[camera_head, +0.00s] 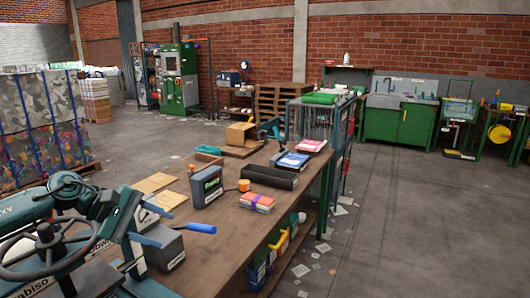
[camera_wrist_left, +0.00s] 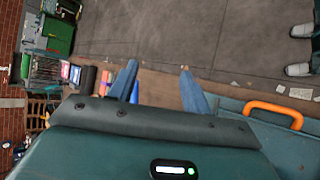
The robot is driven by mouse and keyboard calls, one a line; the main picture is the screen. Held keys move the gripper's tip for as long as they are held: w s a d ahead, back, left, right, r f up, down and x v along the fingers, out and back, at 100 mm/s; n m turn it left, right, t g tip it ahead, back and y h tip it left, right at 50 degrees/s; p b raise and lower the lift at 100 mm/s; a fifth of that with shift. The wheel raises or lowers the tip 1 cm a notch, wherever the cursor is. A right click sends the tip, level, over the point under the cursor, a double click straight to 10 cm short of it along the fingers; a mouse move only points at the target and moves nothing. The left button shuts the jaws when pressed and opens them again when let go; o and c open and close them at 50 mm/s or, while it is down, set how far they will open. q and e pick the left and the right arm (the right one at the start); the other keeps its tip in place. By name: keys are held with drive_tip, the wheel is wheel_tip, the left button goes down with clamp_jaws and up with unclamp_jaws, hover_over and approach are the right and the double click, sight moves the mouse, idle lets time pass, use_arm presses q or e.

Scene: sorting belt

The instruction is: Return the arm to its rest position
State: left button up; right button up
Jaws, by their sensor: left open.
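My left arm comes in from the left in the head view, over the near end of the long wooden workbench (camera_head: 235,225). My left gripper (camera_head: 152,224) is open, its blue fingers apart, beside a dark grey box (camera_head: 168,254) and a blue handle (camera_head: 201,228). My right gripper is not in view.
The bench holds a dark labelled device (camera_head: 206,186), an orange-and-white pack (camera_head: 258,202), a black tray (camera_head: 269,177) and a cardboard box (camera_head: 240,134). A large handwheel (camera_head: 50,243) is at the lower left. Floor right of the bench (camera_head: 430,220) is mostly clear.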

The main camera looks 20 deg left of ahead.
use_arm(q)
drive_tip(key=w+d+f+n+t+y, duration=0.1)
drive_tip(key=d+f+n+t+y, duration=0.25)
drive_tip(key=n, duration=0.95)
drive_tip(key=w+d+f+n+t, duration=0.1)
drive_tip(key=d+f+n+t, duration=0.35)
drive_tip(key=n, duration=0.85)
drive_tip(key=s+d+f+n+g+y, duration=0.2)
drive_tip(key=s+f+n+y, duration=0.3)
drive_tip(key=n, duration=0.6)
drive_tip(key=s+d+f+n+g+y, duration=0.25)
drive_tip(key=s+f+n, duration=0.4)
drive_tip(key=n, duration=0.45)
drive_tip(key=s+d+f+n+g+h, duration=0.3)
drive_tip(key=s+d+n+g, duration=0.45)
drive_tip(key=s, duration=0.55)
drive_tip(key=w+d+f+t+h, duration=0.2)
drive_tip(key=w+d+f+t, duration=0.3)
drive_tip(key=f+t, duration=0.2)
drive_tip(key=shift+w+d+f+h, duration=0.3)
drive_tip(key=shift+d+f, duration=0.05)
drive_tip(key=shift+f, duration=0.5)
